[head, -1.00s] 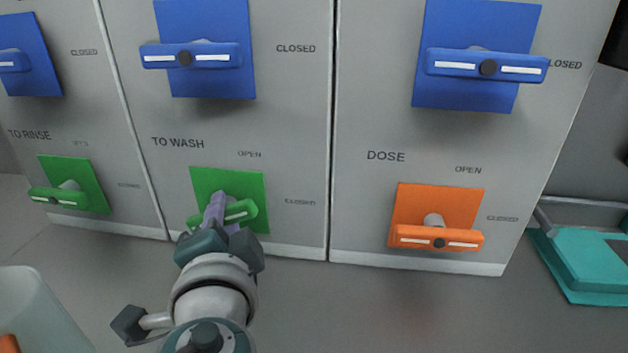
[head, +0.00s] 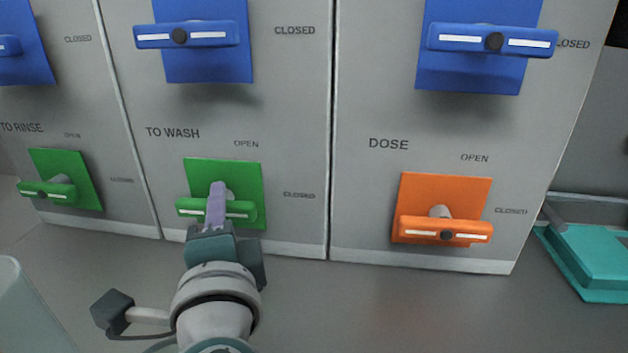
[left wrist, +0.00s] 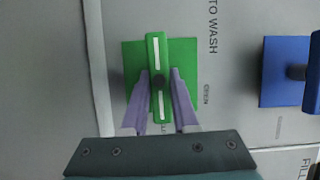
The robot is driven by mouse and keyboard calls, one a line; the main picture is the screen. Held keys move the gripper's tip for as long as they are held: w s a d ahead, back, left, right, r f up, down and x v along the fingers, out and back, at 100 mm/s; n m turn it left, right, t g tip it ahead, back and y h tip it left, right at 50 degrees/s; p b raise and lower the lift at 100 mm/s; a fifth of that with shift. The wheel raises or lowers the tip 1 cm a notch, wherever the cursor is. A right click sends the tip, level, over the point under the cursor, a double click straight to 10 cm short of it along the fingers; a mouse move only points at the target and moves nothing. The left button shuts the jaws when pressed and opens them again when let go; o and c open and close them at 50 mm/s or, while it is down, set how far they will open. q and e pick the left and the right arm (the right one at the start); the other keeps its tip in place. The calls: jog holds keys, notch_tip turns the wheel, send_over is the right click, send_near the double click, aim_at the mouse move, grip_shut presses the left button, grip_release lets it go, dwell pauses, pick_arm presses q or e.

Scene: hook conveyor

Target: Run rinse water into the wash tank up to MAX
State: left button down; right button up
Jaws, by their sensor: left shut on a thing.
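The green TO WASH handle (head: 241,209) sits on a green square plate (head: 192,172) low on the middle grey panel. It lies level, in line with its CLOSED mark. My left gripper (head: 216,190) is shut on this handle near its hub. In the left wrist view the pale purple fingers (left wrist: 160,82) stand on either side of the green bar (left wrist: 155,50), which looks straight. The wash tank and its MAX mark cannot be made out. My right gripper is out of view.
A green TO RINSE handle (head: 33,189) is at left and an orange DOSE handle (head: 415,229) at right. Blue handles (head: 210,35) sit above. A pale translucent container (head: 25,310) stands at lower left, a teal object (head: 590,260) at far right.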

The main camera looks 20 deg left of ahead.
pick_arm(q)
jog(key=c, duration=0.7)
grip_release()
